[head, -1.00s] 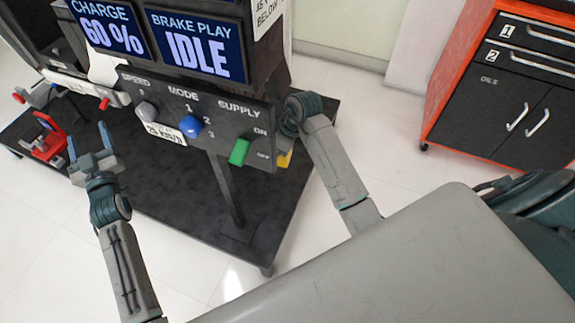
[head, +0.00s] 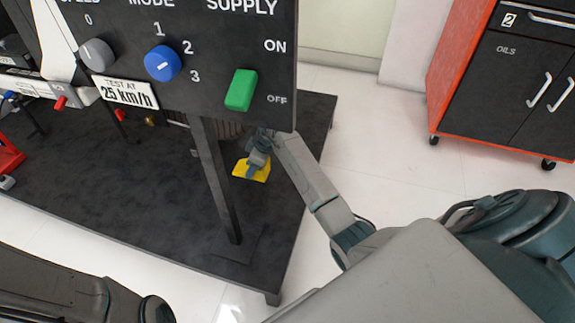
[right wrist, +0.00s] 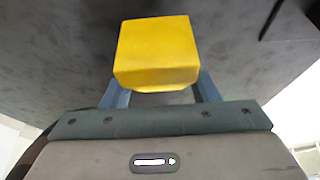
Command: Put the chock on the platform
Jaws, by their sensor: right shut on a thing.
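The chock (head: 251,170) is a yellow block low over the right part of the platform, behind the panel's post. My right gripper (head: 259,160) is shut on it. In the right wrist view the chock (right wrist: 155,52) sits between the two blue-grey fingers (right wrist: 161,88), with the dark surface beyond it. I cannot tell whether the chock touches the platform. The platform (head: 110,190) is a wide, flat black deck. My left gripper is out of view; only part of my left arm shows at the lower left of the head view.
A control panel (head: 190,95) with knobs and a green switch (head: 241,90) stands above the platform. Its post (head: 216,185) rises left of the chock. A red object (head: 8,157) is at the far left. An orange and black cabinet (head: 500,90) stands at the right across clear floor.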

